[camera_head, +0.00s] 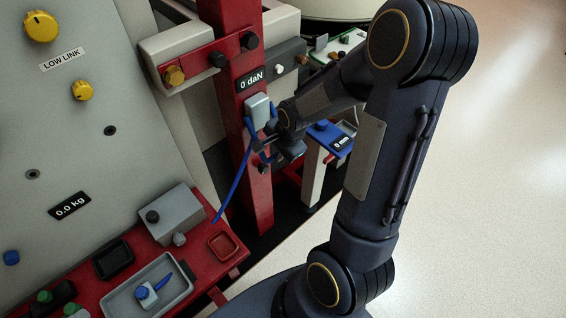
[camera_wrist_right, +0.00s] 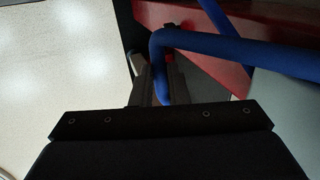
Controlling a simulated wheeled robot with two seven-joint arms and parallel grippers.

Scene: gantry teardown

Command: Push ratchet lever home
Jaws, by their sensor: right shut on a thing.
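The ratchet lever is a blue bent rod (camera_head: 237,180) beside the red upright post (camera_head: 238,60). It slants from near a small grey box (camera_head: 257,106) on the post down to the left. My right gripper (camera_head: 264,158) is at the post, at the blue rod. In the right wrist view the bent end of the blue rod (camera_wrist_right: 158,62) passes down between the fingers (camera_wrist_right: 157,88), which are shut on it. The fingertips are small and partly hidden in the head view. My left gripper is not in view.
A red bench (camera_head: 215,235) at lower left carries a grey tray (camera_head: 118,300) and a grey box (camera_head: 172,213). A blue-topped stand (camera_head: 325,132) marked "0 mm" stands behind my right arm. A panel with yellow knobs (camera_head: 42,26) fills the left. Open floor (camera_head: 500,200) lies right.

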